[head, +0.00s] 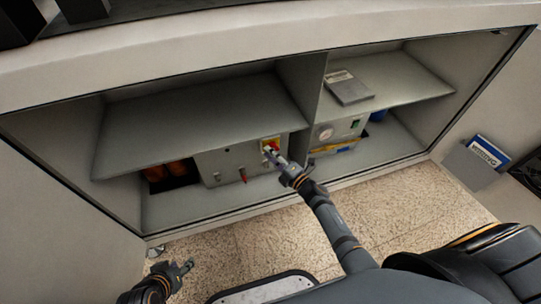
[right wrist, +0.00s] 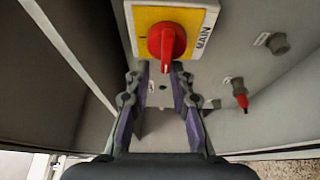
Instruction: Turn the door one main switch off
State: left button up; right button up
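The main switch is a red rotary knob (right wrist: 166,42) on a yellow plate (right wrist: 190,17) marked MAIN. In the head view the yellow plate (head: 271,144) sits on the front of a grey control box (head: 225,162) inside the open cabinet. My right gripper (right wrist: 160,76) is open; its fingertips are just below the knob, with the knob's handle end near the gap between them. Whether they touch it I cannot tell. In the head view my right gripper (head: 279,162) partly covers the switch area. My left gripper (head: 176,266) is open and empty over the floor at lower left.
A red-tipped toggle (right wrist: 241,97) and a grey knob (right wrist: 277,43) are right of the switch. A second box with a gauge (head: 336,136) stands in the right compartment. A shelf (head: 200,120) overhangs the control box. A binder (head: 348,87) lies on the right shelf.

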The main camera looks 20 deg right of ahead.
jog(key=shift+w+d+f, duration=0.15)
jog(key=shift+d+f, duration=0.1)
jog(key=shift+d, duration=0.25)
jog(key=v, duration=1.2)
